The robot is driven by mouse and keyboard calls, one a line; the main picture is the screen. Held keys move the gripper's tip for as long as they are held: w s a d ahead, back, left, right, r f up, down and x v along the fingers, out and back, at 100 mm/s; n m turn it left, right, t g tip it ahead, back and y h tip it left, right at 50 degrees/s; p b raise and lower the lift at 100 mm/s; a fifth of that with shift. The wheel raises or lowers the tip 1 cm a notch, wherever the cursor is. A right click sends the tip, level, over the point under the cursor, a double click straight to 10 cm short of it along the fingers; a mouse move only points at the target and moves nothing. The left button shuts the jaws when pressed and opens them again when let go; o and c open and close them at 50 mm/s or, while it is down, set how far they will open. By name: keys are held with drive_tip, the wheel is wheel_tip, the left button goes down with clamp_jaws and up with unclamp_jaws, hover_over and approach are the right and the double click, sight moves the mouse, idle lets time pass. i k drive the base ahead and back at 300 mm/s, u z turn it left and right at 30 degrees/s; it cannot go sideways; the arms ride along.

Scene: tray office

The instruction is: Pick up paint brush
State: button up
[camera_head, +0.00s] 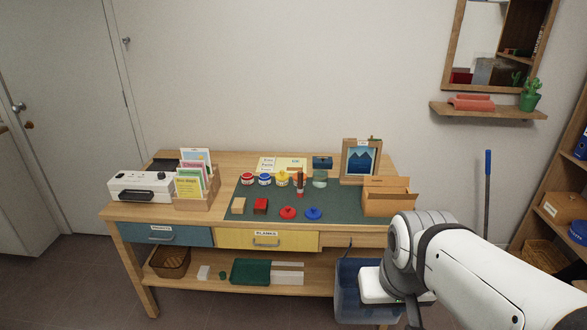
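A slim upright item (299,184), red-orange with a dark part, stands on the green mat (350,206) on the workbench. It may be the paint brush, but it is too small to tell. A glass jar (320,180) stands just right of it. Small paint pots stand to its left: a red one (247,179), a blue one (265,179) and a yellow one (282,179). My white arm comes in from the lower right, in front of the bench's right end. My gripper's fingertips do not show, so I cannot see what they hold.
The wooden workbench (215,213) also bears a white case (140,187), a card rack (196,197), a picture frame (361,161) and an open-topped box (388,197). A blue bin (354,290) stands below, near my arm. A blue-handled pole (488,168) leans at the wall.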

sight(300, 175)
drive_tip(key=u, duration=0.55)
drive_tip(key=i, duration=2.05)
drive_tip(key=z, duration=0.55)
drive_tip(key=k, duration=0.9)
drive_tip(key=z, duration=0.2)
drive_tip(key=i, duration=0.9)
drive_tip(key=u, duration=0.1)
